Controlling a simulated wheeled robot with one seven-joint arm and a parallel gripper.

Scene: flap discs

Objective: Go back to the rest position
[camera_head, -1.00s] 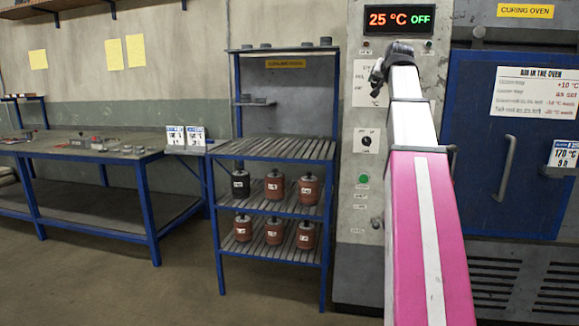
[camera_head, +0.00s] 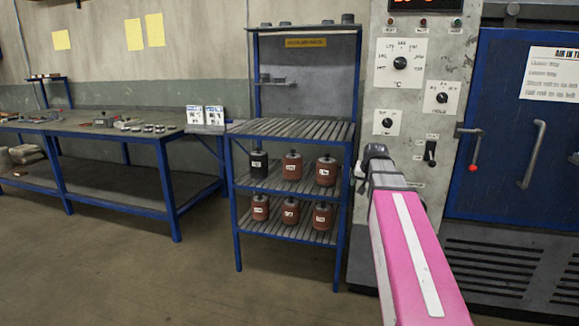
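My arm, pink with a white stripe, reaches up from the bottom right in the head view. Its dark end, where my gripper (camera_head: 374,152) is, stands in front of the oven's grey control panel (camera_head: 410,165). The fingers are too small and dark to tell open from shut, and I see nothing held. The panel shows dials, a black lever switch (camera_head: 430,153) and part of a red display at the top edge. The blue oven door (camera_head: 515,125) is closed, to the right of the arm.
A blue rack (camera_head: 290,130) left of the panel holds several dark and reddish canisters on its lower shelves. A blue workbench (camera_head: 90,130) with small parts stands further left. The floor in front (camera_head: 150,275) is clear.

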